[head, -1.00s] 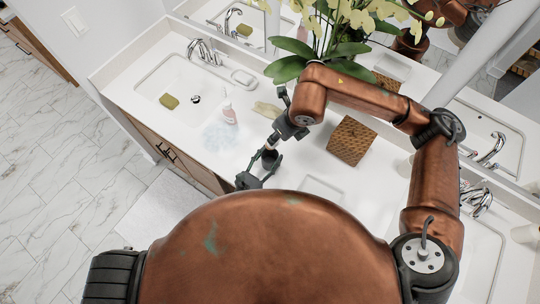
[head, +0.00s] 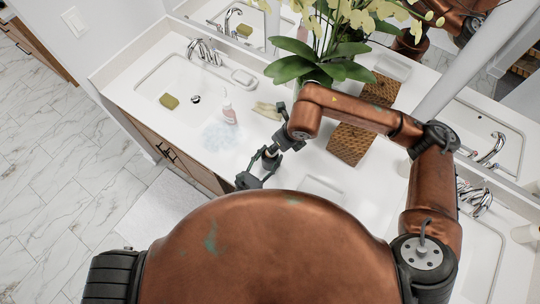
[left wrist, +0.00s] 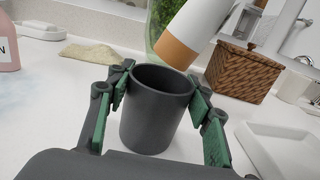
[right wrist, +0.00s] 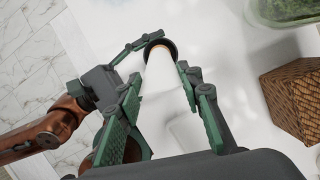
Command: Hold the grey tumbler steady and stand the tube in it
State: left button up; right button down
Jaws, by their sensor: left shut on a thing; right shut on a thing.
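The grey tumbler (left wrist: 155,115) stands upright on the white counter in the left wrist view. My left gripper (left wrist: 160,80) is shut around its sides. The tube (left wrist: 188,28) is white with a tan end and leans in from the upper right, that end close over the tumbler's far right rim. In the right wrist view my right gripper (right wrist: 160,88) is shut on the tube (right wrist: 158,78), and its tan end lines up with the tumbler's dark mouth (right wrist: 171,46).
A woven box (head: 350,145) stands right of the grippers, with a plant (head: 318,65) behind. A pink bottle (head: 229,112) and a folded cloth (head: 266,111) lie to the left. A white dish (left wrist: 280,145) is on the right. The sink (head: 180,85) is farther left.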

jog(key=shift+f, duration=1.8)
pick_arm(q)
jog(key=shift+o, duration=0.2)
pick_arm(e)
jog(key=c, duration=1.3)
grip_release()
pick_arm(q)
jog(key=shift+c, duration=0.2)
pick_arm(e)
jog(key=shift+o, duration=0.2)
jog(key=v, duration=1.2)
pick_arm(q)
jog(key=o, duration=1.4)
